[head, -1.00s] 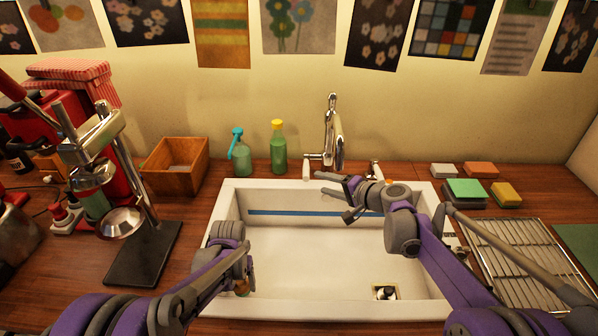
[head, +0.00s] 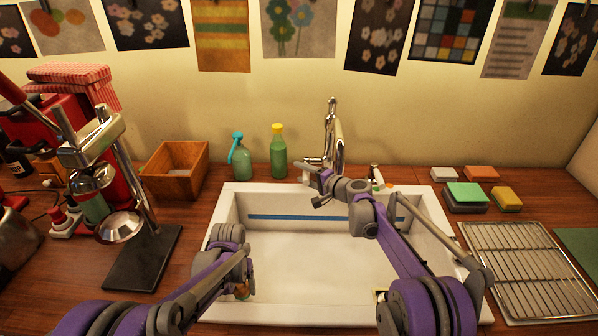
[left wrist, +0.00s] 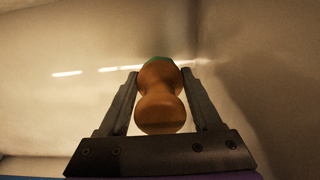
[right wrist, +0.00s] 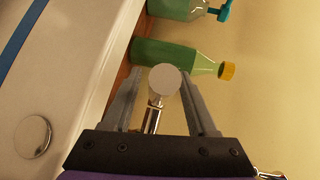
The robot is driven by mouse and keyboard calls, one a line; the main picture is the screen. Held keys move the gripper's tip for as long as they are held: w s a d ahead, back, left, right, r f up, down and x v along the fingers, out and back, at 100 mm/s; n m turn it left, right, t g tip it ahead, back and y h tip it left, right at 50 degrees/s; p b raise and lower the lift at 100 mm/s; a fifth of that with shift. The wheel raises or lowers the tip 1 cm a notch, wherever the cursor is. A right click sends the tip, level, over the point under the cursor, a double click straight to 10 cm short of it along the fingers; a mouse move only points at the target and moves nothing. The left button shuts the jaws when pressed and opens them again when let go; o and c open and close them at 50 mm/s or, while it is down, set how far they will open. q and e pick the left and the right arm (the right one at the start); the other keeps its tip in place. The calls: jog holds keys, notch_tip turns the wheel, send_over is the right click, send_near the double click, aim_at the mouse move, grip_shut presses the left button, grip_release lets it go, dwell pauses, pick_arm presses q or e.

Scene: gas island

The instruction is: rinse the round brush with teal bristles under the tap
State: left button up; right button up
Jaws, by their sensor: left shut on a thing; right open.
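The round brush (left wrist: 160,105) shows its turned wooden handle between the fingers of my left gripper (left wrist: 160,90). A sliver of teal shows at its far end; the bristles are mostly hidden. In the head view my left gripper (head: 240,278) is low at the left side of the sink (head: 300,265), with a bit of the brush (head: 242,291) visible. The chrome tap (head: 333,135) stands behind the sink. My right gripper (head: 318,180) is open by the tap's left side. In the right wrist view, a pale round knob (right wrist: 164,80) on a chrome stem lies between its fingers (right wrist: 155,90); contact is unclear.
A teal-topped pump bottle (head: 240,158) and a yellow-capped green bottle (head: 278,155) stand left of the tap. A wooden box (head: 175,168) and a lever press (head: 120,200) are further left. Sponges (head: 466,195) and a wire rack (head: 525,265) lie right of the sink.

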jog(key=shift+x, duration=1)
grip_shut()
dwell(0.8)
